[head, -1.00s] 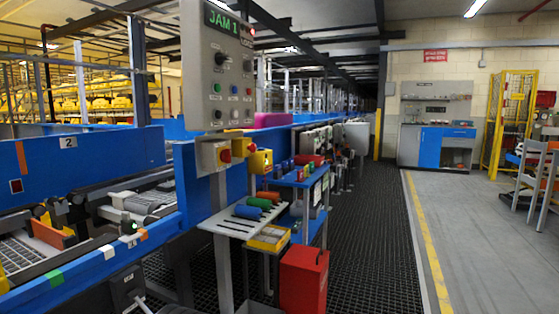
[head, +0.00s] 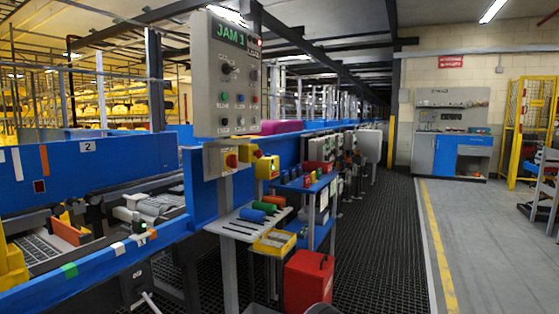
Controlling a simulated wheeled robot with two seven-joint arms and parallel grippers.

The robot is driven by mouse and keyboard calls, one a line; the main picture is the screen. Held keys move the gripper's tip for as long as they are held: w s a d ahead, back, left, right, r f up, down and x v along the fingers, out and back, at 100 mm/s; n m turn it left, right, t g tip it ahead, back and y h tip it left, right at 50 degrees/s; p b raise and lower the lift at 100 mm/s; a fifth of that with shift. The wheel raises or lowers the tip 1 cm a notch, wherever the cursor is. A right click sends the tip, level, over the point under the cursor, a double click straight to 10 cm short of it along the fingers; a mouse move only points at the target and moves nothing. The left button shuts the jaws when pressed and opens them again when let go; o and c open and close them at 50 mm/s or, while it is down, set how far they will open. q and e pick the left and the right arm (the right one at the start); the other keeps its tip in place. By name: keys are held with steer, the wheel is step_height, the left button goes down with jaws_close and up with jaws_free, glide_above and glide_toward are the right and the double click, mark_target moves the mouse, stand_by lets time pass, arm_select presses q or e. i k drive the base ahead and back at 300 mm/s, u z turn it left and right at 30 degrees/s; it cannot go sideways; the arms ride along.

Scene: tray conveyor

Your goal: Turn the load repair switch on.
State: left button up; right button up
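A grey control panel (head: 225,80) hangs at the upper middle of the head view, with a green display (head: 229,36) reading JAM 1. Below the display are two dark rotary switches (head: 227,68) and rows of small coloured buttons (head: 240,121). Their labels are too small to read, so I cannot tell which one is the load repair switch or how it is set. Under the panel is a box with a red button (head: 231,160), and a yellow box (head: 265,166) sits to its right. Neither of my grippers is in view.
The blue conveyor (head: 100,250) runs along the left. A red box (head: 308,281) is on the floor. The dark grated walkway (head: 385,240) is clear.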

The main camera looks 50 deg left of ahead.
mark_target(232, 160)
steer(key=u, duration=0.05)
steer(key=i, duration=0.85)
steer(key=u, duration=0.4)
